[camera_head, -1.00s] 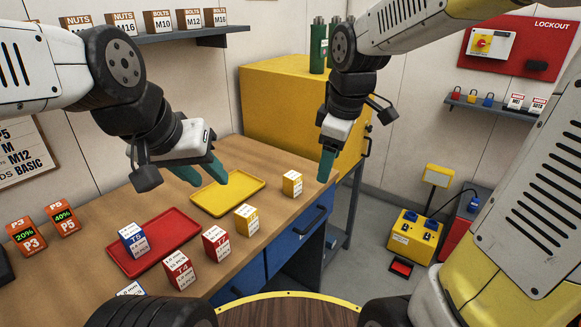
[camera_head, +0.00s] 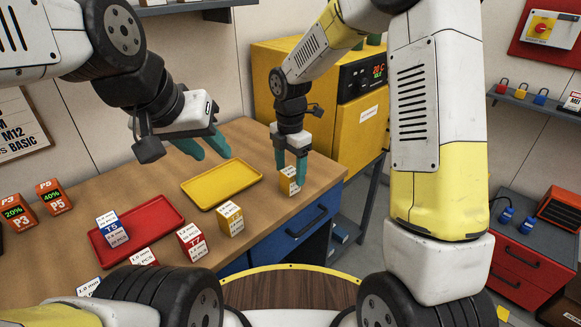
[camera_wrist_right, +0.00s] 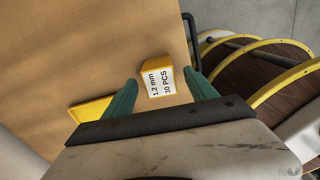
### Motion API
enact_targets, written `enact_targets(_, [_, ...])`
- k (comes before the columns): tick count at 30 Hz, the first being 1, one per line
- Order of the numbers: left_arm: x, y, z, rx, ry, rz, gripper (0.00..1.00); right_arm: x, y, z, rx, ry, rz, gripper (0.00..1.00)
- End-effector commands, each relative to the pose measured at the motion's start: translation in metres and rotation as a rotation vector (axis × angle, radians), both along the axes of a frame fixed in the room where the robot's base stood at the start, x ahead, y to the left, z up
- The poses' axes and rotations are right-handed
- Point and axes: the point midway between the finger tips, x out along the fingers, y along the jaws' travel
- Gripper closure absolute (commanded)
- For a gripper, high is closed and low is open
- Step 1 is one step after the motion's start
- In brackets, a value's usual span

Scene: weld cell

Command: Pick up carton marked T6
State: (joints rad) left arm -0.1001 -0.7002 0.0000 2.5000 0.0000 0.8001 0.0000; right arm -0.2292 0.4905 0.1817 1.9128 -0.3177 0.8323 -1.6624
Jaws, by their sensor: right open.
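A yellow carton (camera_head: 288,184) stands on the bench near its right end; its T marking cannot be read here. My right gripper (camera_head: 291,170) is directly above it, pointing down, with its fingers apart. In the right wrist view the yellow carton (camera_wrist_right: 157,80), printed "1.2 mm 30 PCS", lies between the open green fingertips (camera_wrist_right: 161,80), not visibly gripped. Another yellow carton (camera_head: 230,219) stands nearer the front edge, its marking unclear. My left gripper (camera_head: 206,148) is open and empty above the back of the bench.
A yellow tray (camera_head: 222,184) is left of the carton. A red tray (camera_head: 162,217) holds the blue T5 carton (camera_head: 111,231). The red T7 carton (camera_head: 192,243) and another red carton (camera_head: 143,257) stand along the front. A yellow cabinet (camera_head: 330,115) is behind the bench.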

Motion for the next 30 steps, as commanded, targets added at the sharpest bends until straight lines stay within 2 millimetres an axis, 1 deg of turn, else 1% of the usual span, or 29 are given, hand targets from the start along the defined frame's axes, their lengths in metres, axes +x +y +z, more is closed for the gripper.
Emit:
enact_targets(1, [0.000,0.000,0.000,0.000,0.000,0.000,0.64,-0.001,0.000,-0.010,-0.002,0.004,0.001,0.34])
enact_targets(6, [0.000,0.000,0.000,0.000,0.000,0.000,0.64,0.000,0.000,-0.033,-0.002,0.004,-0.001,0.34])
enact_targets(10, [0.000,0.000,0.000,0.000,0.000,0.000,0.64,0.001,0.000,-0.040,-0.001,0.002,-0.002,0.34])
enact_targets(15, [0.000,0.000,0.000,0.000,0.000,0.000,0.64,0.001,0.000,-0.040,-0.001,0.001,-0.002,0.34])
enact_targets(16, [0.000,0.000,0.000,0.000,0.000,0.000,0.64,0.001,0.000,-0.039,-0.001,0.001,-0.002,0.36])
enact_targets(20, [0.000,0.000,0.000,0.000,0.000,0.000,0.64,0.001,0.000,-0.039,-0.001,0.001,-0.002,0.61])
enact_targets(21, [0.000,0.000,0.000,0.000,0.000,0.000,0.64,0.001,0.000,-0.039,-0.001,0.001,-0.002,0.69])
enact_targets(23, [0.000,0.000,0.000,0.000,0.000,0.000,0.64,0.001,0.000,-0.039,-0.001,0.001,-0.002,0.81])
enact_targets(24, [0.000,0.000,0.000,0.000,0.000,0.000,0.64,0.001,0.000,-0.039,-0.001,0.001,-0.002,0.89])
enact_targets(26, [0.000,0.000,0.000,0.000,0.000,0.000,0.64,0.001,0.000,-0.039,-0.001,0.001,-0.002,1.00])
enact_targets(30, [0.000,0.000,0.000,0.000,0.000,0.000,0.64,0.001,0.000,-0.039,0.000,0.000,-0.002,1.00])
